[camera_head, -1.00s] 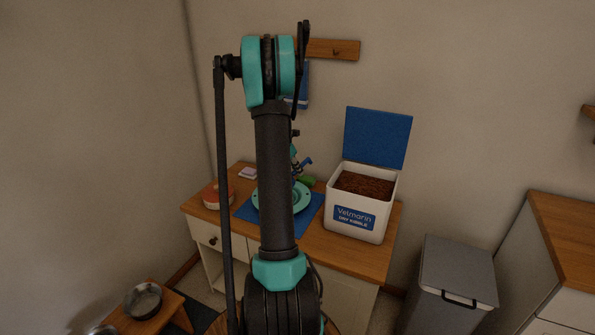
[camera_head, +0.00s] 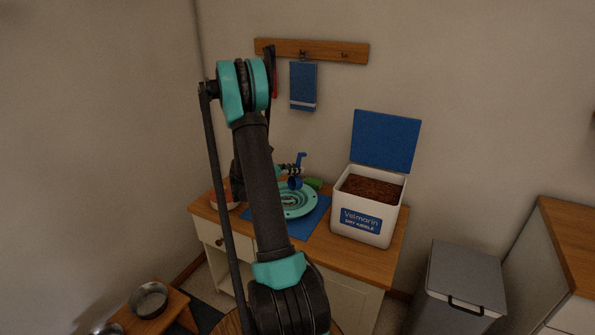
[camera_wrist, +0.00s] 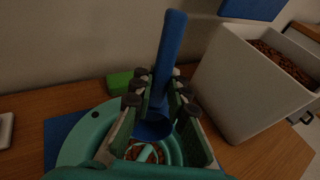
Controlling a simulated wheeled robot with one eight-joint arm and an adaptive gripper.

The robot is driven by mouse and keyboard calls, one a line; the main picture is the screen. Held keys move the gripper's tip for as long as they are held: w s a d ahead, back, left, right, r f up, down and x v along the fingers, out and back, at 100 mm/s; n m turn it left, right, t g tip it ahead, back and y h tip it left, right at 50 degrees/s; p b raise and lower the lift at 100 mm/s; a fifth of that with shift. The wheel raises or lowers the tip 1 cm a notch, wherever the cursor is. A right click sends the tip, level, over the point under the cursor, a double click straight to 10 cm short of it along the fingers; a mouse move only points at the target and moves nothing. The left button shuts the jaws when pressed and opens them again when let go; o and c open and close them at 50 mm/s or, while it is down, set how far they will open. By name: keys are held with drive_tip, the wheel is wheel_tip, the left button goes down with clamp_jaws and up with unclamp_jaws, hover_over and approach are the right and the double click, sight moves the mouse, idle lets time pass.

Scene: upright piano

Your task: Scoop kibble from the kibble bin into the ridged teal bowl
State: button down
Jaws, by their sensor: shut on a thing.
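The ridged teal bowl (camera_head: 303,213) sits on a blue mat on the wooden counter. It shows in the wrist view (camera_wrist: 78,148), with brown kibble-like pieces near its centre. My gripper (camera_head: 288,170) is above the bowl's far side. In the wrist view its fingers (camera_wrist: 160,90) are shut on a blue scoop (camera_wrist: 170,45). The scoop's handle points up and its cup (camera_wrist: 152,129) hangs low over the bowl; I cannot see its contents. The white kibble bin (camera_head: 350,233) stands open to the right, with brown kibble (camera_head: 372,189) inside.
The bin's blue lid (camera_head: 386,140) is raised. A green block (camera_wrist: 120,82) lies behind the bowl. A blue cloth (camera_head: 303,85) hangs from a wall rail. A grey trash bin (camera_head: 465,275) stands right of the counter. A metal bowl (camera_head: 148,300) sits on a low stand at lower left.

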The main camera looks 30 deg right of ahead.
drive_tip(key=d+y, duration=0.1)
drive_tip(key=y, duration=0.1)
drive_tip(key=d+y, duration=0.1)
drive_tip(key=y, duration=0.1)
drive_tip(key=shift+d+f+y, duration=0.2)
drive_tip(key=shift+f+y, duration=0.1)
drive_tip(key=shift+f, duration=0.1)
drive_tip(key=shift+d+f+y, duration=0.35)
drive_tip(key=shift+f+y, duration=0.05)
drive_tip(key=shift+y, duration=1.4)
drive_tip(key=shift+d+f+y, duration=0.3)
drive_tip(key=shift+f+y, duration=0.05)
drive_tip(key=shift+y, duration=1.45)
drive_tip(key=shift+d+f+y, duration=0.35)
drive_tip(key=shift+f+y, duration=0.05)
drive_tip(key=shift+y, duration=1.4)
